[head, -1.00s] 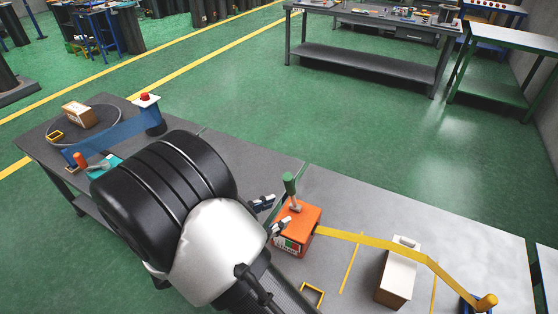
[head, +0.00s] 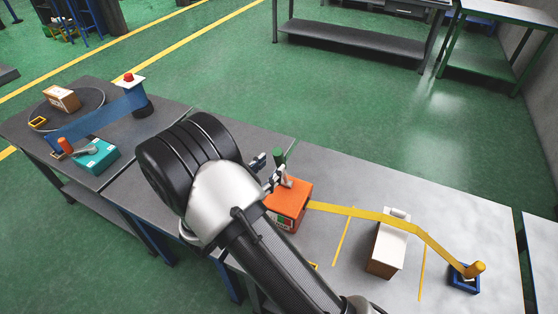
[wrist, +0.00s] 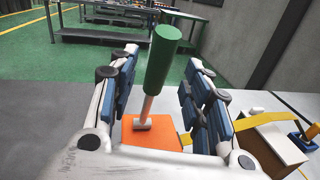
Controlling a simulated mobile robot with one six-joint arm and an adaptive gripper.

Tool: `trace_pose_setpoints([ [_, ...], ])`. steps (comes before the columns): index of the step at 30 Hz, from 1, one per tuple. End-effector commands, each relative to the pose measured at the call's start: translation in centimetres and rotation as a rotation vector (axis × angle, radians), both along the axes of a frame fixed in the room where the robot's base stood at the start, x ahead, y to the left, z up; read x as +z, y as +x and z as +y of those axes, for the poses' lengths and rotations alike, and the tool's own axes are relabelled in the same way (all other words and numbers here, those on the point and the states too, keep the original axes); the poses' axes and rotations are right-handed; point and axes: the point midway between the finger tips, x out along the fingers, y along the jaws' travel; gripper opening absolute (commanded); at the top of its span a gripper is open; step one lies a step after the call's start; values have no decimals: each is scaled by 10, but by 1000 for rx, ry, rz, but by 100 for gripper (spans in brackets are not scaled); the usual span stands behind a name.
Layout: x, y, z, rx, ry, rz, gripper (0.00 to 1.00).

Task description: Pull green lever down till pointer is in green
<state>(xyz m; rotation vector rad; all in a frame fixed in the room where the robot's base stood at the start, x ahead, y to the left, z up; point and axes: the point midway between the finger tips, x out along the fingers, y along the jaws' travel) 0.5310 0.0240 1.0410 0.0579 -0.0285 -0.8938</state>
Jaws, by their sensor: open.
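The green lever (wrist: 162,60) stands up from an orange box (wrist: 150,133), with a green cylindrical grip on a pale rod. In the wrist view it rises between the two open fingers of my gripper (wrist: 157,95), with gaps on both sides. In the head view the lever (head: 279,157) is partly hidden behind my gripper (head: 267,172), and the orange box (head: 292,196) sits on the grey table. A dial patch with some green shows on the box's front, but I cannot make out the pointer.
A teal box with an orange-tipped lever (head: 97,157) stands on the left table. The table between is mostly clear.

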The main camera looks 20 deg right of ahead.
Motion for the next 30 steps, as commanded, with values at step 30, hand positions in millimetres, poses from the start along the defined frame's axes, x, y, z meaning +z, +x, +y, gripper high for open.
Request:
trace_pose_setpoints([
  [30,0,34,-41,0,1,1,24],
])
